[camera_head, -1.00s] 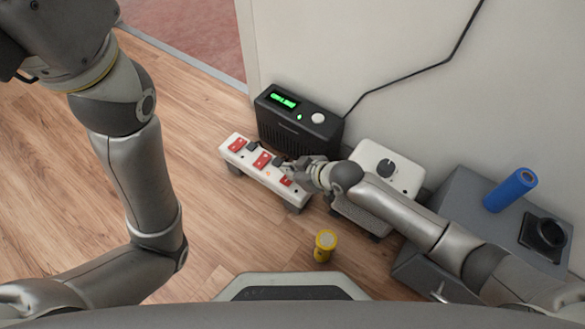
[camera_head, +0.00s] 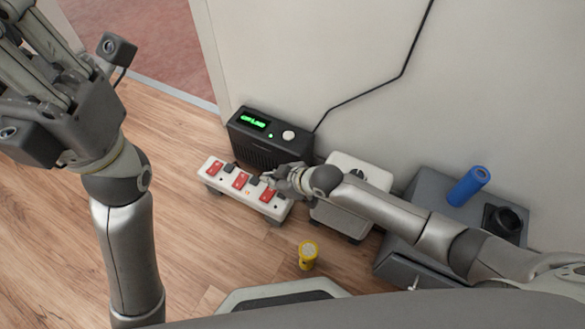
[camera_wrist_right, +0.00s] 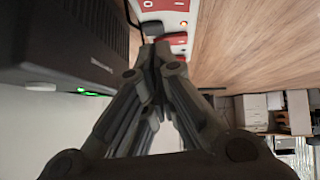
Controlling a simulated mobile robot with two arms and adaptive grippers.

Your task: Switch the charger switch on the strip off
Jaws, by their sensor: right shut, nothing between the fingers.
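The white strip (camera_head: 205,172) has several red switches and dark plugs on top, and stands in front of the black box. Red switches show at its left end (camera_head: 215,168), its middle (camera_head: 240,181) and its right part (camera_head: 266,195). I cannot read which one is the charger switch. My right gripper (camera_head: 266,179) is shut and empty, its fingertips over the right half of the strip. In the right wrist view the closed fingers (camera_wrist_right: 156,50) point at the strip (camera_wrist_right: 182,18); whether they touch it is unclear. My left gripper (camera_head: 35,60) is raised at the upper left, partly cut off, away from the strip.
The black box (camera_head: 262,150) with a green display stands behind the strip, against the wall. A white device (camera_head: 338,215) is right of it. A grey cabinet (camera_head: 415,195) holds a blue cylinder (camera_head: 468,186). A yellow cylinder (camera_head: 308,255) stands on the open wooden floor.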

